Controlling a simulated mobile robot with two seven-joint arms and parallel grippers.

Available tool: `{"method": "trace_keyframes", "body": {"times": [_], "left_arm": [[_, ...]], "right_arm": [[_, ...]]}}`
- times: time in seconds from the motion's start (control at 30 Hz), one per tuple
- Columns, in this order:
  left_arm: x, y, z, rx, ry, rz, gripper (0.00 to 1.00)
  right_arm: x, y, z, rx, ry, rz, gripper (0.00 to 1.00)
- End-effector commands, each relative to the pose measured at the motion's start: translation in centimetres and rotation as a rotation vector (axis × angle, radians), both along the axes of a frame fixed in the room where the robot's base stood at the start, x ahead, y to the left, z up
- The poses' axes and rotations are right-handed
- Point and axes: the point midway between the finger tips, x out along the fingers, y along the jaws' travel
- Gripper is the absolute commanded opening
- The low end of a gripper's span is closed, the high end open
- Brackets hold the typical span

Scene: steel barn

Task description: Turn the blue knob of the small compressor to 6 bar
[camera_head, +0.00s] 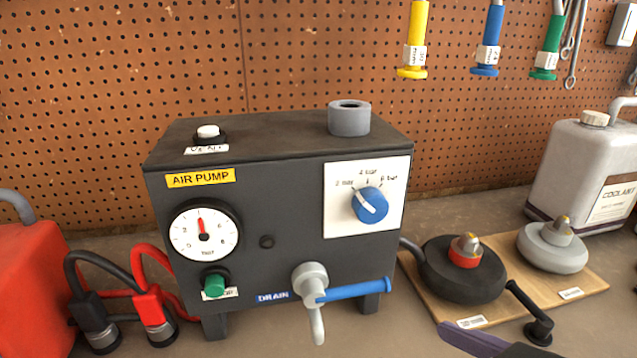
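The small compressor is a dark grey box (255,190) with a yellow AIR PUMP label, standing in the middle of the bench. Its blue knob (370,205) sits on a white plate (339,213) at the front's upper right. The plate is marked 2, 4 and 6 bar from left to right. The knob's white line slants from upper left to lower right, its upper end toward the 2 bar side. My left gripper is out of view.
Below the knob, a blue-handled drain tap (350,291) sticks out. A round gauge (204,232) and green button (214,285) are at left. Red and black hoses (140,270) lie left; a board with two round fittings (510,303) and a coolant can (580,165) stand right.

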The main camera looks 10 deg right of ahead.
Motion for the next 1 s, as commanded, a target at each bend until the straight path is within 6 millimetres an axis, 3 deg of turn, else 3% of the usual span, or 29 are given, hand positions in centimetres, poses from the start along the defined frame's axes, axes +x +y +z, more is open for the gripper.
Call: {"method": "trace_keyframes", "body": {"times": [0.2,0.4,0.63,1.0], "left_arm": [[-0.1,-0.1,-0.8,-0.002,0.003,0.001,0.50],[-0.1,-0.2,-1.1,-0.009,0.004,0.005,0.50],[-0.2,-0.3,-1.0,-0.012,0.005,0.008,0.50],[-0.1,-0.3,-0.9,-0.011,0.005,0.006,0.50]], "right_arm": [[3.3,0.7,2.6,0.001,-0.358,-0.053,0.79],[3.8,0.2,4.8,-0.025,-0.562,-0.120,0.79],[5.4,0.1,5.4,-0.031,-0.602,-0.136,0.79],[11.8,0.3,5.4,-0.030,-0.602,-0.134,0.79]]}}
